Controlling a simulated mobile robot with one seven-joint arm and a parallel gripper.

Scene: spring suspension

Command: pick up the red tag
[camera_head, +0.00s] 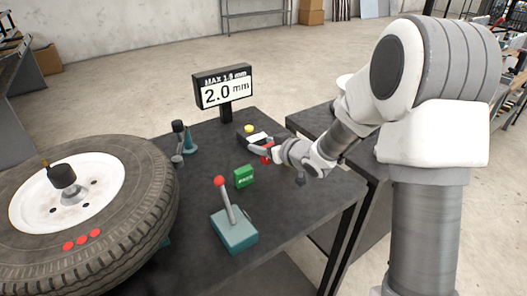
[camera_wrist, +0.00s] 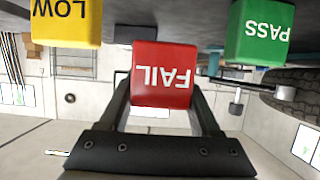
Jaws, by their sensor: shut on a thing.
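The red tag (camera_wrist: 163,75) is a block lettered FAIL, upside down in the wrist view. My gripper (camera_wrist: 162,92) is shut on it, with one dark finger on each side. In the head view, only a small red part of the tag (camera_head: 267,153) shows, partly hidden by my gripper (camera_head: 263,147), over the dark table. I cannot tell whether the tag is clear of the tabletop.
A green PASS block (camera_head: 244,177) and a yellow LOW block (camera_wrist: 66,22) are close on either side. A red-knobbed lever (camera_head: 233,232), a display reading 2.0 mm (camera_head: 225,93) and a large tire (camera_head: 140,180) stand around. The table's front right (camera_head: 310,205) is clear.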

